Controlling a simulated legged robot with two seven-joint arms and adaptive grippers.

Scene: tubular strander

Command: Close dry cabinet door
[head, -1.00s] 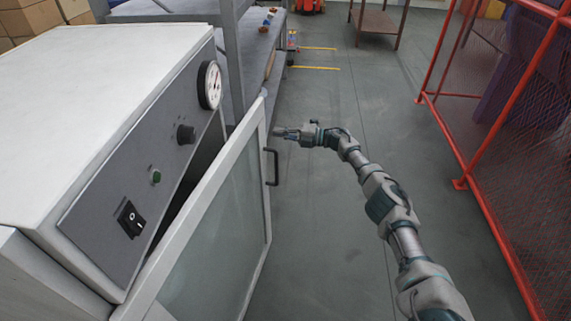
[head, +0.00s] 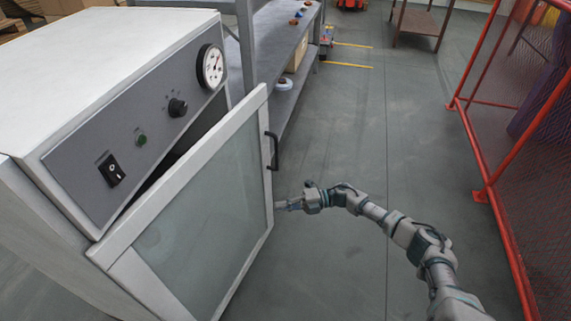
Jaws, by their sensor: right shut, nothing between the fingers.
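The dry cabinet (head: 110,45) stands at the left, a white box with a grey control panel (head: 140,125). Its framed glass door (head: 205,215) is ajar, with a dark gap between the panel and the door's top edge. The door's black handle (head: 272,150) is on its far side edge. My right gripper (head: 280,206) is shut and empty. Its fingertips are by the door's far edge, below the handle; I cannot tell whether they touch the door. My left gripper is out of view.
A grey shelf rack (head: 285,60) with small items stands behind the cabinet. A red mesh fence (head: 510,150) runs along the right. A brown table (head: 420,22) is at the back. The grey floor (head: 350,130) between cabinet and fence is clear.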

